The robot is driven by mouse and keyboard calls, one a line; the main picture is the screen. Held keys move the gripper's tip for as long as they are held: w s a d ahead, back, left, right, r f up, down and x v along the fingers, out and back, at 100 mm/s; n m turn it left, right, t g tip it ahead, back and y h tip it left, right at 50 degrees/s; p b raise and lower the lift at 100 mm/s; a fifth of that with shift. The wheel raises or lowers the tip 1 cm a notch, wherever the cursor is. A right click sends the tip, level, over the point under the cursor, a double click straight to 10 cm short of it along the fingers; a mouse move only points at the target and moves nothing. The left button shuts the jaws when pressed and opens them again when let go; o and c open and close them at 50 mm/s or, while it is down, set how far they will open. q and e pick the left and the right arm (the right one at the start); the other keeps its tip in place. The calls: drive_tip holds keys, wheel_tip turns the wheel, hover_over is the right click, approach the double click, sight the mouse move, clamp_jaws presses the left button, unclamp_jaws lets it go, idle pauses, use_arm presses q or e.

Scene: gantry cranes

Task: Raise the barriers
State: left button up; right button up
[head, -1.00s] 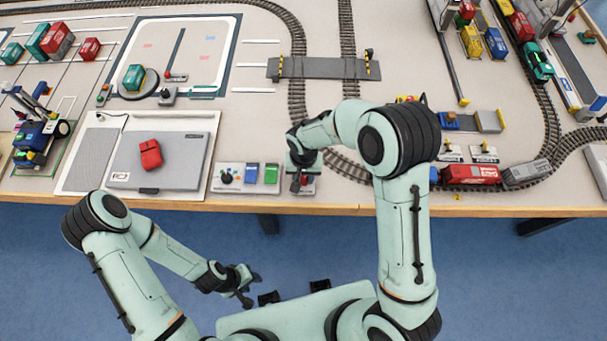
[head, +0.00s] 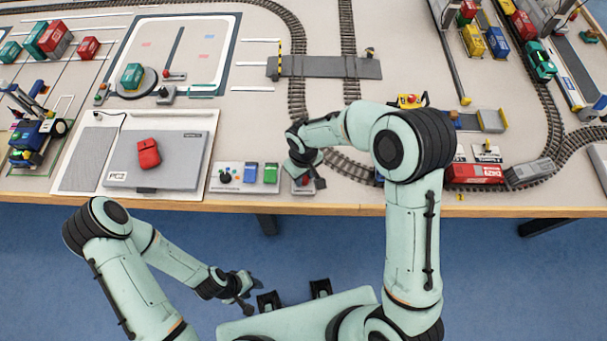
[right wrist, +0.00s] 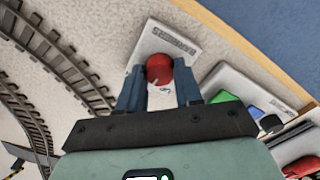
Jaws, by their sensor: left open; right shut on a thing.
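The level crossing (head: 325,67) lies across the track at the back middle. Its left striped barrier (head: 280,56) stands up from the crossing's left end. The right barrier (head: 370,53) shows only as a small dark piece with a little yellow, so its angle is unclear. My right gripper (head: 311,176) is at the front table edge, over a small grey control box. In the right wrist view the box (right wrist: 172,42) is lettered BARRIERS, and the gripper (right wrist: 160,88) is shut on its red-knobbed lever (right wrist: 159,68). My left gripper (head: 243,287) is open and empty, off the table.
Left of the barrier box is a control panel (head: 238,187) with a black knob and blue and green buttons. A grey laptop-like board (head: 185,170) with a red item (head: 148,153) lies further left. A red wagon (head: 475,173) stands on track right of my right arm.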

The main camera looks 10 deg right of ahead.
drive_tip(key=n, duration=0.4)
drive_tip(key=shift+n, duration=0.3)
use_arm(q)
drive_tip(key=shift+w+r+p, duration=0.3)
drive_tip(key=shift+r+p, duration=0.05)
drive_tip(key=shift+r, duration=0.1)
use_arm(e)
drive_tip(key=n, duration=0.5)
drive_tip(key=o, duration=1)
drive_tip(key=shift+o, duration=0.2)
use_arm(q)
drive_tip(key=shift+w+r+p, duration=0.5)
drive_tip(key=shift+r+p, duration=0.05)
drive_tip(key=shift+r, duration=0.1)
use_arm(e)
wheel_tip(320, 180, up, 14)
drive_tip(key=shift+f, duration=0.25)
